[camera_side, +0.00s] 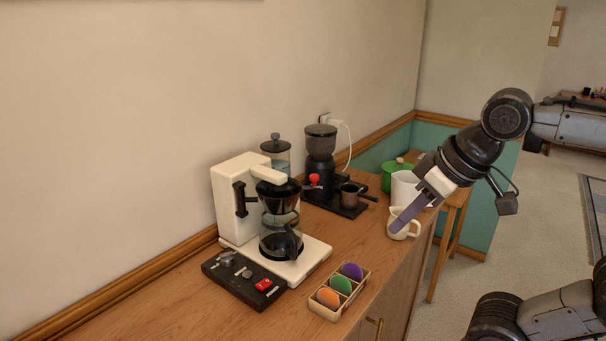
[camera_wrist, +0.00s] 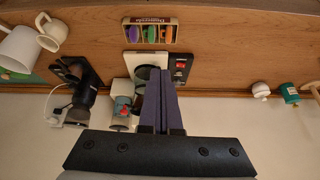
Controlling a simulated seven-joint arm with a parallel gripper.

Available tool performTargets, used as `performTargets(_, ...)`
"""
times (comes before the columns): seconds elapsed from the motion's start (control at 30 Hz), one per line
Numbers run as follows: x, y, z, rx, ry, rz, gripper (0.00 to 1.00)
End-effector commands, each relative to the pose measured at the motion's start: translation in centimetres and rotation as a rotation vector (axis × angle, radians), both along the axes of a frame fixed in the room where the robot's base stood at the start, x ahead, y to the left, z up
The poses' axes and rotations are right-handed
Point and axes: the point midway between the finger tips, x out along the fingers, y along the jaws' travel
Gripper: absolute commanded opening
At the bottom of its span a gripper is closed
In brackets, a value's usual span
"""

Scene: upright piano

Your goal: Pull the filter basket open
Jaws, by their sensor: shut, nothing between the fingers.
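A cream coffee maker (camera_side: 237,193) stands on the wooden cabinet top. Its black, cone-like filter basket (camera_side: 278,194) sits under the top arm, above a glass carafe (camera_side: 282,234) with a black handle. The basket looks closed, in line under the arm. My gripper (camera_side: 394,230) is shut and empty, its purple fingers pointing down-left, apart from the coffee maker and to its right. In the wrist view, the shut fingers (camera_wrist: 161,74) cover part of the coffee maker (camera_wrist: 134,62); I cannot make out the filter basket there.
A black control box (camera_side: 243,277) and a tray of coloured pods (camera_side: 337,291) lie in front of the coffee maker. A black grinder (camera_side: 320,155), a glass press (camera_side: 275,150), a cream jug (camera_side: 403,224) and a white pitcher (camera_side: 409,188) stand behind or to the right.

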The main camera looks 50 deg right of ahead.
Motion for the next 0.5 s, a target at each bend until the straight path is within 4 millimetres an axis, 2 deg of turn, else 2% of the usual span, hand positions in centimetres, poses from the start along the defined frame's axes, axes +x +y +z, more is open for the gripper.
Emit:
performTargets(0.03, 1.6, -0.3, 2.1, 0.002, -0.003, -0.025, 0.0)
performTargets(0.2, 7.1, -1.8, 7.9, 0.01, 0.008, -0.117, 0.0)
performTargets(0.3, 10.8, -3.1, 10.4, 0.013, 0.018, -0.173, 0.0)
performTargets(0.4, 14.7, -4.7, 12.1, 0.015, 0.033, -0.229, 0.0)
performTargets(0.5, 18.6, -6.5, 12.9, 0.018, 0.051, -0.282, 0.0)
